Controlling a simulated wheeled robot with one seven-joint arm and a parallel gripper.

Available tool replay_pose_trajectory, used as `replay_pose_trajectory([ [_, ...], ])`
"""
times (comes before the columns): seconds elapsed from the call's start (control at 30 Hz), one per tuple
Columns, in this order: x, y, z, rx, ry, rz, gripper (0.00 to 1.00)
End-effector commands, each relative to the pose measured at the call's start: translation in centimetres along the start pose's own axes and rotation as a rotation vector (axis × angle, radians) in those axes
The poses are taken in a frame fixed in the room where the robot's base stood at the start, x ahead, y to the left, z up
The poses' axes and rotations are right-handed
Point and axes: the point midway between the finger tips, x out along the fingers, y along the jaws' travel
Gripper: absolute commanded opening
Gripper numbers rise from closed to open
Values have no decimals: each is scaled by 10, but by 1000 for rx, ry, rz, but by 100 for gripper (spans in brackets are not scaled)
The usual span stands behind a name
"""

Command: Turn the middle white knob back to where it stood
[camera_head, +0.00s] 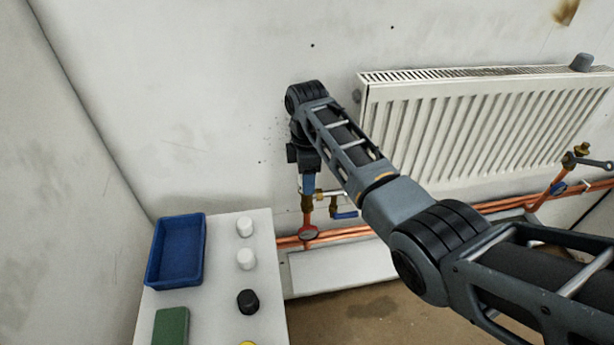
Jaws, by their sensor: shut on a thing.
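My gripper (305,162) is at the top of a copper pipe stub with a blue section (308,184) and a brass fitting (307,203), left of the radiator. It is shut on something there. My own wrist and gripper hide what the jaws hold, so I cannot see its colour or how it is turned. No white knob shows at this fitting. Two white knobs stand apart from my gripper on the white bench at lower left, a far one (245,226) and a nearer one (246,259).
A white radiator (485,125) hangs on the wall at right. A valve with a blue lever (345,214) sits close right of my gripper, above copper pipes (345,233). The bench (215,275) also holds a blue tray (150,270), a black knob (247,301) and a green block (171,327).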

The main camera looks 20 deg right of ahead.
Motion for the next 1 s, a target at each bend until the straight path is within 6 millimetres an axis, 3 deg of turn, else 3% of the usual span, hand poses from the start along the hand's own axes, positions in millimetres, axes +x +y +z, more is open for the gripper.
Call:
replay_pose_trajectory([
  [0.27,-2,1,0,1,2,4,19],
  [0.3,-2,1,0,1,2,4,53],
  [0.53,-1,0,0,1,1,2,74],
  [0.83,-4,1,0,2,1,2,74],
  [1.0,-25,1,0,2,2,5,74],
])
